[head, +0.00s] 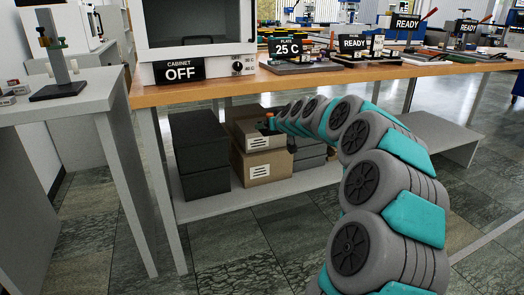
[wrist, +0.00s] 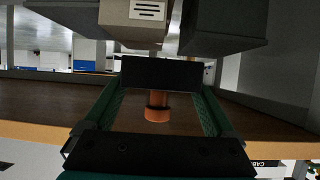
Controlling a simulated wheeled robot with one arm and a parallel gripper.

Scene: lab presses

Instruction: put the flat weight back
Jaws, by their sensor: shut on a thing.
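In the wrist view, a flat black slab with an orange knob, which I take as the flat weight (wrist: 160,73), sits between the green fingers of my gripper (wrist: 161,88). The fingers are shut on its two ends, and the knob points towards the camera. The weight cannot be made out clearly there. I cannot tell whether it touches the box.
Dark boxes (head: 200,140) stand left and grey ones (head: 311,150) right on the lower shelf (head: 300,180). The workbench top (head: 200,93), with a cabinet and presses, is above. Shelf room at right is bare.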

